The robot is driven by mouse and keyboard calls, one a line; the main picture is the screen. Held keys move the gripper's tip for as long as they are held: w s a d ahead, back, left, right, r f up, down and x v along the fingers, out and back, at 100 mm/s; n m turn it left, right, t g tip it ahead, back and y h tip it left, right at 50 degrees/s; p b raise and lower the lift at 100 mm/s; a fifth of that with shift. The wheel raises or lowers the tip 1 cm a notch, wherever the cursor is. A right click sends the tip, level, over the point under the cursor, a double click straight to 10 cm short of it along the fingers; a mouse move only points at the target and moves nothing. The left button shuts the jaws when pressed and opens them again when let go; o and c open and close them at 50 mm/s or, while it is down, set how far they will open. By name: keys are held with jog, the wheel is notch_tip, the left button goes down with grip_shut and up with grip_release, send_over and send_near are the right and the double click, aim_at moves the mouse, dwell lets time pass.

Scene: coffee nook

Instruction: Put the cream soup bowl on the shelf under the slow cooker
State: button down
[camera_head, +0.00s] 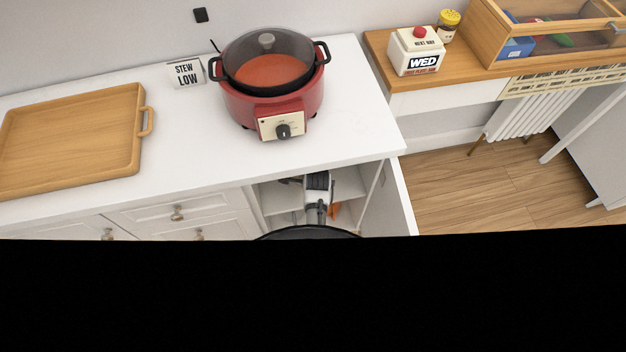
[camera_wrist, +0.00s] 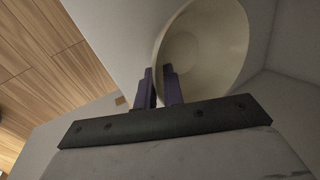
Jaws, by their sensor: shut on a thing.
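The cream soup bowl (camera_wrist: 212,45) fills the upper middle of the wrist view, tipped in the picture so I see into it. My gripper (camera_wrist: 158,72) is shut on its near rim, with dark purple fingers on either side. The bowl does not show in the head view. There, part of my arm reaches into the open cabinet under the counter, where a shelf (camera_head: 345,185) shows. The slow cooker (camera_head: 272,105) stands on the counter above, red with a glass lid and orange-red contents. Whether the bowl touches the shelf cannot be told.
The open cabinet door (camera_head: 395,200) stands to the right of the opening. A wooden tray (camera_head: 70,180) and a "STEW LOW" sign (camera_head: 186,73) are on the counter. A black area hides the head view's lower part. Pale walls close around the bowl in the wrist view.

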jog(key=shift+s+f, duration=0.2)
jog(key=shift+f, duration=0.35)
jog(key=shift+s+d+r, duration=0.1)
jog(key=shift+d+r, duration=0.05)
jog(key=shift+r, duration=0.2)
jog(key=shift+f, duration=0.25)
jog(key=c, duration=1.5)
grip_release()
jog(key=shift+r, duration=0.1)
